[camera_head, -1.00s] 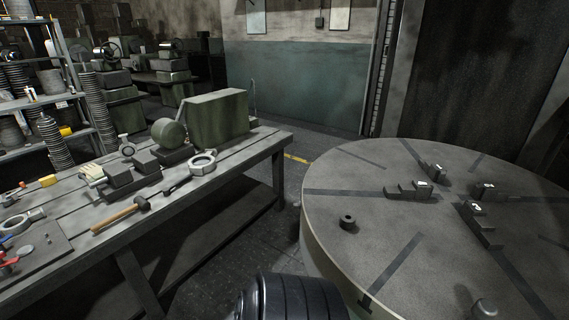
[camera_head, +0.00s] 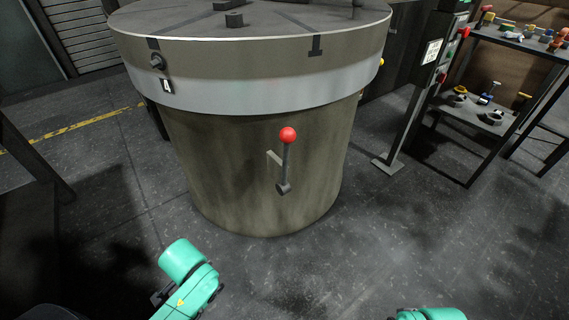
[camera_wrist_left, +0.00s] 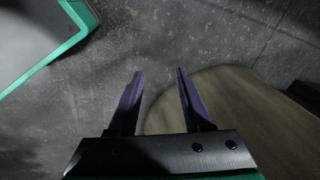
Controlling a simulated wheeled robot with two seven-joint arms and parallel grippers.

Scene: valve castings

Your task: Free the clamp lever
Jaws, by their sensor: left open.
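The clamp lever (camera_head: 286,160) is a dark rod with a red ball knob (camera_head: 288,135) at its top. It stands nearly upright on the front of the round pedestal (camera_head: 225,165), below the rotary table's light rim (camera_head: 250,95). A short pale bar shows beside the rod. My left gripper (camera_wrist_left: 160,80) is open and empty in the left wrist view, with floor and the pedestal's side beyond its fingers. In the head view only green arm parts show at the bottom, well below and apart from the lever. My right gripper is not visible.
A control post (camera_head: 415,100) stands on the floor right of the table. Beyond it is a rack (camera_head: 510,50) with small parts. A dark bench leg (camera_head: 35,155) is at the left. The floor in front of the pedestal is clear.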

